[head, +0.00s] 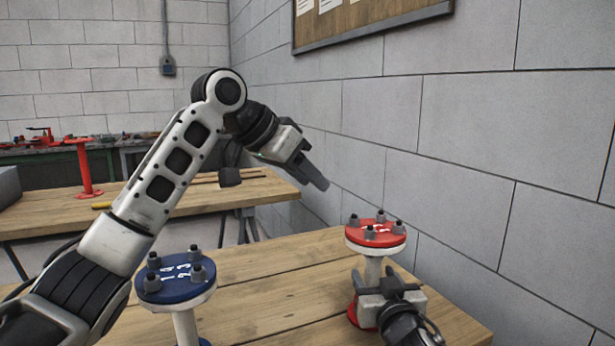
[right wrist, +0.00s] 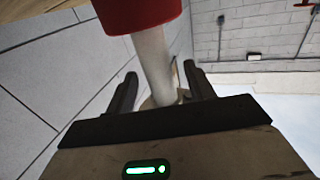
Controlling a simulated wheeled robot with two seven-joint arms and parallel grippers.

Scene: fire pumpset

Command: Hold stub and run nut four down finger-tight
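A red-topped stub stands on the wooden table at the right. Its red flange (head: 393,238) carries several grey nuts on studs, one nut (head: 369,233) at the front and another (head: 399,228) at the right. White numerals on the flange are partly hidden. My right gripper (head: 371,285) is at the stub's pale pipe, below the flange. In the right wrist view, the pipe (right wrist: 154,65) runs between its spread fingers, with gaps showing beside it. My left gripper (head: 315,178) hangs in the air above and left of the red flange; whether its fingers are parted is unclear.
A second stub with a blue flange (head: 175,284), white numerals and several nuts stands at the left of the table (head: 275,290). A grey block wall (head: 480,150) rises close at the right. Another wooden table (head: 200,198) stands behind.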

